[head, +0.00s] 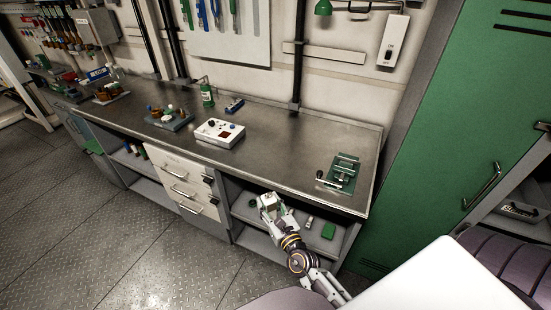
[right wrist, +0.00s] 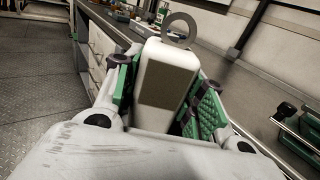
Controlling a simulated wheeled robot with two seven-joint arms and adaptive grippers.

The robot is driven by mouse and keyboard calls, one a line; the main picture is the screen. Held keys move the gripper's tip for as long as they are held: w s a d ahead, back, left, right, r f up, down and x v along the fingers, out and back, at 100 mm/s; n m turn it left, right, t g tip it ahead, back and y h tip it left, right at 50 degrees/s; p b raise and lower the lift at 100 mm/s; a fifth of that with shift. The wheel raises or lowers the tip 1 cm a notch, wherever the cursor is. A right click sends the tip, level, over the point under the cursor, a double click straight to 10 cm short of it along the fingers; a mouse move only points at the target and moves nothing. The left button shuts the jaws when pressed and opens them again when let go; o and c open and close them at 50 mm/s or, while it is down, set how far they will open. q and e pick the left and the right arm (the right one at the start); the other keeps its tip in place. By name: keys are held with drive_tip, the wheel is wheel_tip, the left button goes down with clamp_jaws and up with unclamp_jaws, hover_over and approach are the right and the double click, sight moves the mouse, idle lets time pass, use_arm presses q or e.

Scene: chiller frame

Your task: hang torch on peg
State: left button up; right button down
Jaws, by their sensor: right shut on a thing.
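My right gripper (head: 268,204) is in front of the workbench's open lower shelf, below the level of the worktop's front edge. It is shut on a white, boxy torch (right wrist: 167,72). In the right wrist view the torch sits between the green-padded fingers, with a flat grey ring (right wrist: 180,30) standing up at its far end and a brown-grey panel on its face. In the head view the torch is small and its ring is hard to make out. I cannot pick out a peg for certain. My left gripper is out of view.
The metal worktop (head: 285,140) carries a white control box (head: 220,133), a green bottle (head: 207,93) and a green clamp fixture (head: 343,172) at its right end. Wall rails and a white switch box (head: 393,41) are behind. A green locker (head: 450,130) stands at the right.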

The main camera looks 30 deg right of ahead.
drive_tip(key=shift+f, duration=0.3)
drive_tip(key=shift+r+p, duration=0.5)
drive_tip(key=shift+r, duration=0.1)
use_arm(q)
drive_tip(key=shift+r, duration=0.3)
use_arm(e)
drive_tip(key=shift+a+r, duration=0.1)
drive_tip(key=shift+r, duration=0.1)
drive_tip(key=shift+w+a+r, duration=0.15)
drive_tip(key=shift+r, duration=0.25)
drive_tip(key=shift+d+f, duration=0.25)
drive_tip(key=shift+f, duration=0.35)
